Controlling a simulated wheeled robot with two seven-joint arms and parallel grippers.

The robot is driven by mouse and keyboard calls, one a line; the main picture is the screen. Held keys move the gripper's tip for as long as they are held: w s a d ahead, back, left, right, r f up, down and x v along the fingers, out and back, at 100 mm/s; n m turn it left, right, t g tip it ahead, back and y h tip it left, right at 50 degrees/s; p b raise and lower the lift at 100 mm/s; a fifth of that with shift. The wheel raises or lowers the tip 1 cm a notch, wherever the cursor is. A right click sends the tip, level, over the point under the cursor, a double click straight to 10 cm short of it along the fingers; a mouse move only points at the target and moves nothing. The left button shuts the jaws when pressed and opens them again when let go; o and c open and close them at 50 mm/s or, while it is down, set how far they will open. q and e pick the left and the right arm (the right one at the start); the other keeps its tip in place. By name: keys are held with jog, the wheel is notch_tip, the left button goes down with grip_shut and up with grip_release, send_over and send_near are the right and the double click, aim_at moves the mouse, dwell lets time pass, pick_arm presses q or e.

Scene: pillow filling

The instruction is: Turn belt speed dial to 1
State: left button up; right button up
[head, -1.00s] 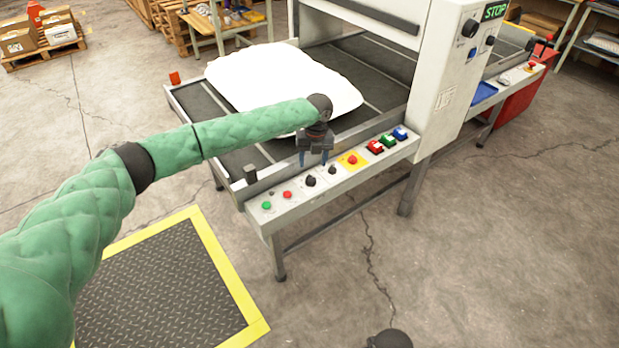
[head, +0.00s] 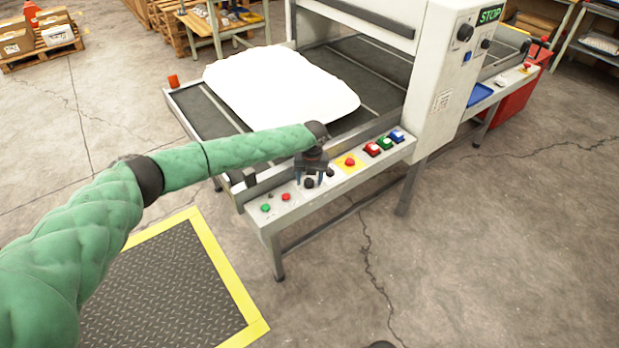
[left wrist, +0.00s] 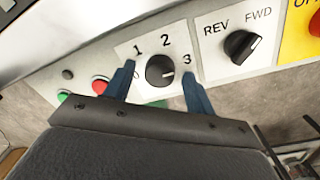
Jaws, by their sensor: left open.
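The belt speed dial (left wrist: 160,70) is a black round knob on a white plate marked 0, 1, 2 and 3. In the left wrist view a pale mark on the knob is on its right side, towards the 3. My left gripper (left wrist: 158,72) is open, with one blue finger on each side of the dial. Whether the fingers touch the knob cannot be told. In the head view my left gripper (head: 309,178) is over the control panel (head: 270,224) at the dial (head: 309,183). My right gripper is not in view.
A REV/FWD knob (left wrist: 242,46) sits just right of the dial. Green (head: 265,208) and red (head: 286,197) buttons are to the left, and a red button on yellow (head: 350,161) is to the right. A white pillow (head: 280,85) lies on the belt behind.

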pick_arm(q)
jog(key=c, duration=1)
jog(key=shift+o, duration=0.2)
